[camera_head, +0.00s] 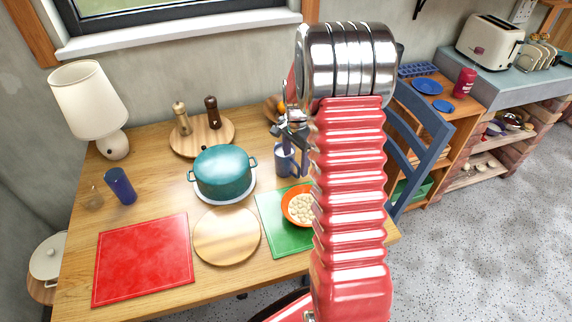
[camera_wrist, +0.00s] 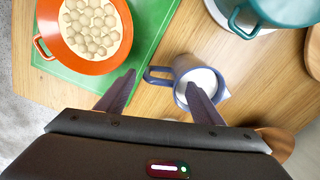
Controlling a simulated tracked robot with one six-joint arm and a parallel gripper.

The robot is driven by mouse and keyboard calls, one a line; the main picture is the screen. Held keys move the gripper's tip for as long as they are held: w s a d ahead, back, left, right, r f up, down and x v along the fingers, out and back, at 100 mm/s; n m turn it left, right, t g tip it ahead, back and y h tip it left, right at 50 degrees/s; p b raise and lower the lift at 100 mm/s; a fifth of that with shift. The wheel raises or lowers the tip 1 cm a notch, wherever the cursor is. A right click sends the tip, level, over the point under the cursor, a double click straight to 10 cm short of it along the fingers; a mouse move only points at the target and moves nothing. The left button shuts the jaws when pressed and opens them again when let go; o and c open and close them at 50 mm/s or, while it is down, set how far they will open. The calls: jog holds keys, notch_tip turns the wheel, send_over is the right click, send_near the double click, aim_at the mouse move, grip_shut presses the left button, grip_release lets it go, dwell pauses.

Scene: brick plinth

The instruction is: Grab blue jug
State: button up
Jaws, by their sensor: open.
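The blue jug (camera_wrist: 183,66) stands upright on the wooden table in the wrist view, with something white inside. Its handle points left in the picture. My gripper (camera_wrist: 160,79) is open and empty. The handle shows between its two fingers; the right finger overlaps the jug's mouth and the left finger is beyond the handle. I cannot tell how far above the jug the fingertips are. In the head view the jug (camera_head: 286,161) is just left of my arm, below my gripper (camera_head: 291,128), which is partly hidden by the arm.
An orange bowl (camera_wrist: 84,64) of pale round pieces sits on a green mat (camera_wrist: 150,22) beside the jug. A teal pot (camera_head: 223,172) stands to the left. A dark blue tumbler (camera_head: 120,186) and a lamp (camera_head: 89,99) stand farther left. A blue chair (camera_head: 427,134) is right of my arm.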

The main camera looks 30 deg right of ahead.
jog(key=shift+f, duration=0.1)
jog(key=shift+s+a+f, duration=0.1)
jog(key=shift+f, duration=1.15)
jog(key=shift+s+a+f, duration=0.1)
jog(key=shift+f, duration=1.15)
jog(key=shift+c, duration=0.2)
grip_shut()
